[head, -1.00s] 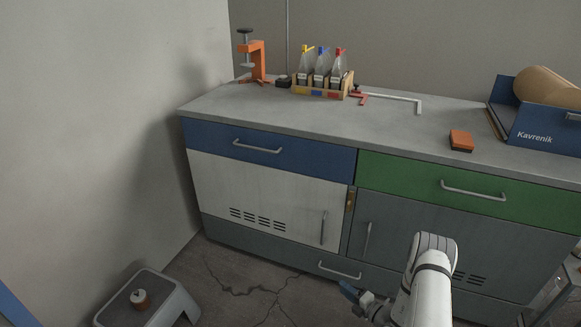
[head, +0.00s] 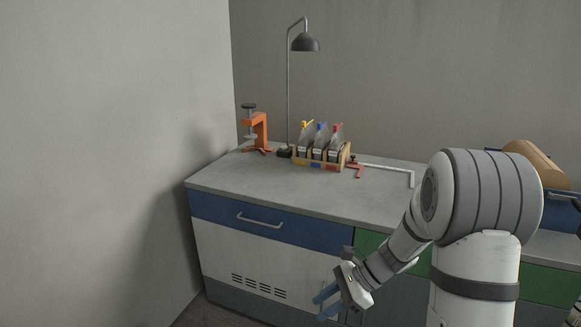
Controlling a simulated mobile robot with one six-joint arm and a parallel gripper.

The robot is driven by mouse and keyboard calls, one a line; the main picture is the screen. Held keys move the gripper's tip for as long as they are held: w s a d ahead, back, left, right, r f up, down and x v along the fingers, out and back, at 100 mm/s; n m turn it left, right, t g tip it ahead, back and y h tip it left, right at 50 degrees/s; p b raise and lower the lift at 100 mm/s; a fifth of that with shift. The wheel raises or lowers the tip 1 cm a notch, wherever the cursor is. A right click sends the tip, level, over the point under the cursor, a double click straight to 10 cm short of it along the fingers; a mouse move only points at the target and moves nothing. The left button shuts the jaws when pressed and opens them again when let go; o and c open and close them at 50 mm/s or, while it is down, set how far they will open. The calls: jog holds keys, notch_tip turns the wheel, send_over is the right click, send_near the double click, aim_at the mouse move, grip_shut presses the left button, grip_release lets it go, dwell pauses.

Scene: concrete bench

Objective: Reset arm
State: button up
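My gripper (head: 320,305) hangs in front of the bench cabinet at the lower middle of the head view. Its two blue fingers point down and to the left, with a gap between them. Nothing shows between the fingers. My arm is bent, with its large white joint at the right covering part of the bench top and the green drawer (head: 370,241).
A blue box (head: 560,205) with a tan roll (head: 535,160) is partly hidden. A wall closes the left.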

jog(key=s+d+r+n+t+h+p, duration=0.2)
jog(key=s+r+n+h+p, duration=0.3)
jog(key=s+r+n, duration=0.3)
jog(key=s+d+r+n+t+h+p, duration=0.1)
jog(key=s+d+r+n+h+p, duration=0.3)
jog(key=s+r+n, duration=0.4)
notch_tip(320, 180, up, 6)
jog(key=shift+s+d+r+t+h+p, duration=0.15)
jog(key=shift+s+d+t+h+p, duration=0.2)
jog(key=shift+d+t+h+p, duration=0.1)
